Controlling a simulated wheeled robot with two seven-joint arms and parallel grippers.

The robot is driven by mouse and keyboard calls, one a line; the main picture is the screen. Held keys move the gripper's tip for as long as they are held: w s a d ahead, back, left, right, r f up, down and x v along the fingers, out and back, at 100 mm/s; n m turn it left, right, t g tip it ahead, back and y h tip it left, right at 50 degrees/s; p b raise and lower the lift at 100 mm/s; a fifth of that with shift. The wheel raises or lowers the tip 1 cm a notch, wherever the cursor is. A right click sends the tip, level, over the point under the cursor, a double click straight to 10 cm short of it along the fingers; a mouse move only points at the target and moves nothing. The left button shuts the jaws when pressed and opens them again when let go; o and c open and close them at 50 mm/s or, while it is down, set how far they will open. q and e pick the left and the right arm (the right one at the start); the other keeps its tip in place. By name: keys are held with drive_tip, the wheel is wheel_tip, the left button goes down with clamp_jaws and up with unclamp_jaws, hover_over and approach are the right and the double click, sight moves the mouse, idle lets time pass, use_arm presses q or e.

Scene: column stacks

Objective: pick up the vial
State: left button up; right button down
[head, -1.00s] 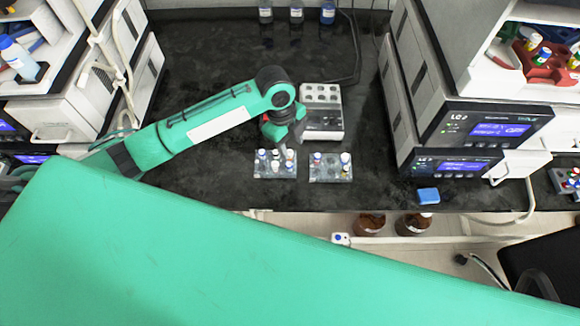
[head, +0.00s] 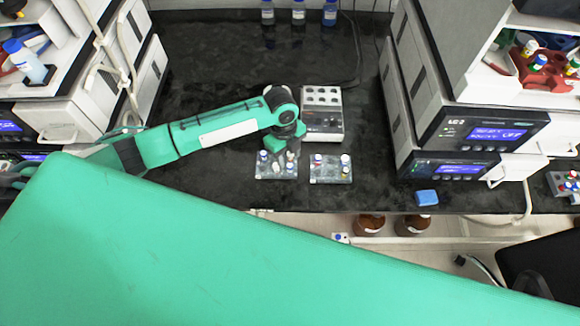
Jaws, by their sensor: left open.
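Several small vials with coloured caps stand in two clear racks on the dark bench. The left rack (head: 262,174) holds several, among them a blue-capped vial (head: 263,156). My right gripper is not in view.
A white block with round wells (head: 323,124) stands just behind the racks. Stacked instruments (head: 480,140) stand at the right, with a blue block (head: 427,197) near the front edge. Bottles (head: 298,14) stand at the back. The bench left of my arm is largely clear.

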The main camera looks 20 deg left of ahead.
sight(290, 166)
use_arm(q)
wheel_tip(290, 166, down, 3)
drive_tip(key=shift+d+f+p, duration=0.15)
drive_tip(key=shift+f+p, duration=0.05)
drive_tip(key=shift+p, duration=0.5)
drive_tip(key=shift+s+f, duration=0.1)
drive_tip(key=shift+f, duration=0.5)
clamp_jaws()
drive_tip(key=shift+r, duration=0.55)
wheel_tip(290, 166, up, 19)
drive_tip(key=b, duration=0.3)
drive_tip(key=shift+b, duration=0.4)
drive_tip(key=c, duration=1)
unclamp_jaws()
